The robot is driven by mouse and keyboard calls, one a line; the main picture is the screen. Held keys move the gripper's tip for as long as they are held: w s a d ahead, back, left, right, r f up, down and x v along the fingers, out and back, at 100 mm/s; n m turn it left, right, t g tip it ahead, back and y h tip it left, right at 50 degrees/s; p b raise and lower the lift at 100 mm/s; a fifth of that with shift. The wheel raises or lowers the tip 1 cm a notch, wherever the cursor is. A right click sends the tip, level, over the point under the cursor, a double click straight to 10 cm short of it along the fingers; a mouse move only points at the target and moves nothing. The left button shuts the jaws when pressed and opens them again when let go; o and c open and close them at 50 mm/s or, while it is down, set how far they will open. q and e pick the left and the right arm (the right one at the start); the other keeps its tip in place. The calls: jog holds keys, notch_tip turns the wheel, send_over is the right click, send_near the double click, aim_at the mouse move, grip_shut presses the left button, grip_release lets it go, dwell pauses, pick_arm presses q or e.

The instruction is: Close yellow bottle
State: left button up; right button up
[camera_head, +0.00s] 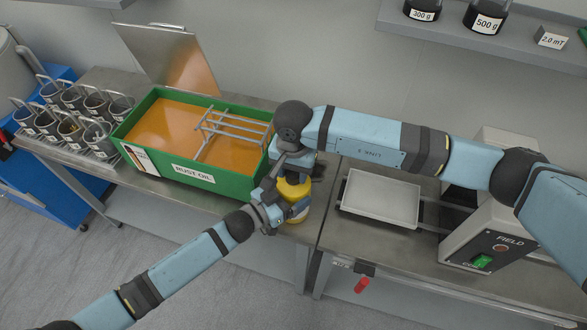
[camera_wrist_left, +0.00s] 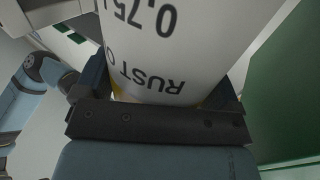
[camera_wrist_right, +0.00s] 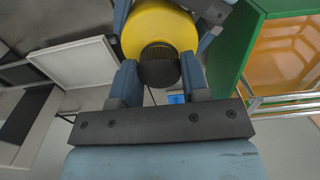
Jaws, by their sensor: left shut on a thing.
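The yellow bottle (camera_head: 291,190) stands near the front edge of the bench, right of the green tank. My left gripper (camera_head: 283,207) is shut around its body. In the left wrist view its white label (camera_wrist_left: 165,50) reads "RUST O…" and "0.75". My right gripper (camera_head: 290,160) is above the bottle, pointing down. In the right wrist view the black cap (camera_wrist_right: 159,66) lies between the right fingers (camera_wrist_right: 160,80), in line with the yellow bottle top. I cannot tell whether the fingers press on the cap or whether the cap is seated on the neck.
The green rust-oil tank (camera_head: 158,169) with orange liquid and a wire rack (camera_head: 232,128) stands left of the bottle. Several wire-handled cups (camera_head: 95,105) are further left. A pale tray (camera_head: 381,198) and a grey FIELD unit (camera_head: 485,240) are on the right.

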jog(key=m, duration=0.7)
jog(key=shift+m, duration=0.3)
jog(key=m, duration=1.2)
jog(key=shift+f+m, duration=0.1)
jog(key=shift+m, duration=0.3)
jog(key=m, duration=0.5)
jog(key=shift+m, duration=0.3)
jog(key=o, duration=1)
